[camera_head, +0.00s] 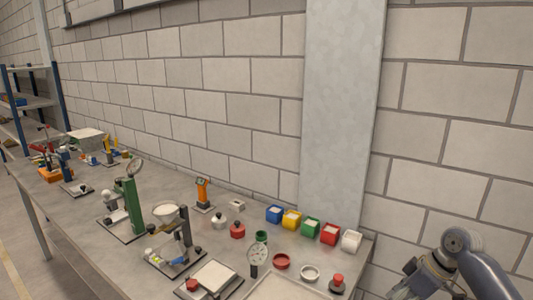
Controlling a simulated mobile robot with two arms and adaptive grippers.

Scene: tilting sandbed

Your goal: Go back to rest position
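My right arm comes in at the lower right corner, past the right end of the bench. My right gripper (410,294) is at the bottom edge, partly cut off. Its fingers are too small and cropped to tell whether they are open or shut. It appears apart from the things on the bench. My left arm and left gripper are not in view.
A grey bench (92,206) runs along a block wall. Instruments and small pots crowd the front. A pillar (343,110) stands behind.

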